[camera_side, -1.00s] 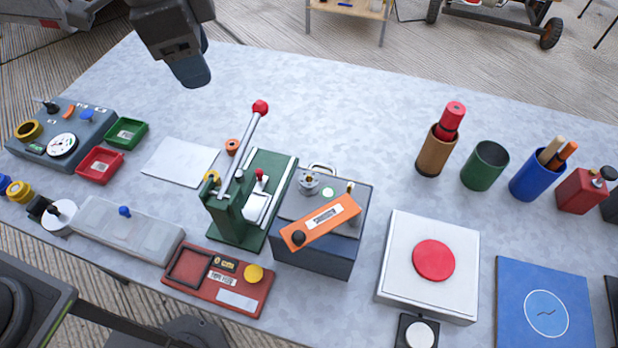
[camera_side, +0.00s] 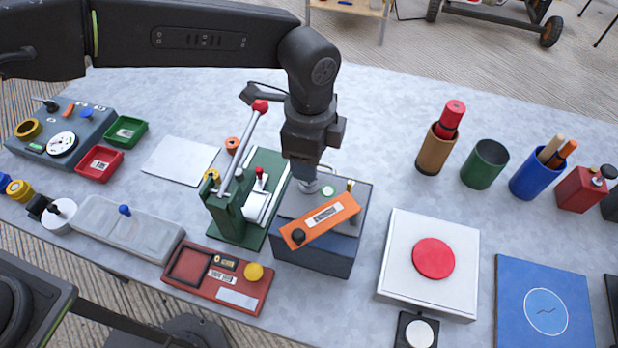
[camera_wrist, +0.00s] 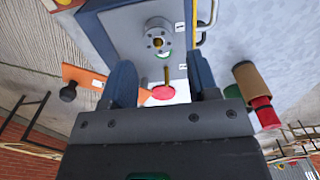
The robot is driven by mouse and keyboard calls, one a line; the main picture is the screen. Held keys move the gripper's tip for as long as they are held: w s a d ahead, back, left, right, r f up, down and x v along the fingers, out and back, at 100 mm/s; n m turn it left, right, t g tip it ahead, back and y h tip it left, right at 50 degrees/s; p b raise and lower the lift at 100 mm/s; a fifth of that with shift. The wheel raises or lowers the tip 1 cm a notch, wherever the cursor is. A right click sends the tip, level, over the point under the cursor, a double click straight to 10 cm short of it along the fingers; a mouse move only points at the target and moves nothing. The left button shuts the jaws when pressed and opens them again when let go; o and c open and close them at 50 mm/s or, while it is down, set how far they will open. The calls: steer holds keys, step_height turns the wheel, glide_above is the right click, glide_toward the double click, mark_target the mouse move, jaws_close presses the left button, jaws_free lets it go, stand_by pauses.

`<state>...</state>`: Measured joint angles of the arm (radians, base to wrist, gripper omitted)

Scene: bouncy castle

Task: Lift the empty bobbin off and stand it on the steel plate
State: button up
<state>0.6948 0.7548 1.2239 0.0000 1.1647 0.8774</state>
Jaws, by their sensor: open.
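A small grey metal flanged piece with a brass centre (camera_wrist: 158,36), which I take for the bobbin, sits on top of the dark blue box (camera_side: 312,255). In the side view my gripper (camera_side: 307,178) is right over it and hides most of it. In the wrist view my gripper (camera_wrist: 162,78) is open, with its two dark blue fingers apart and nothing held. The piece shows just beyond the fingertips, between their lines. Whether the fingers touch it cannot be told. A flat light-grey plate (camera_side: 180,160), likely the steel plate, lies bare on the table at the left.
An orange bar (camera_side: 320,220) with a black knob crosses the box top, and a brass post (camera_wrist: 167,75) stands near the flanged piece. A green lever press (camera_side: 228,215) with a red-knobbed lever (camera_side: 260,107) stands between box and plate. Clear table lies behind the plate.

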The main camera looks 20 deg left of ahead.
steer(key=shift+s+f, duration=0.1)
steer(key=shift+f, duration=2.95)
steer(key=shift+c, duration=0.2)
steer(key=c, duration=0.8)
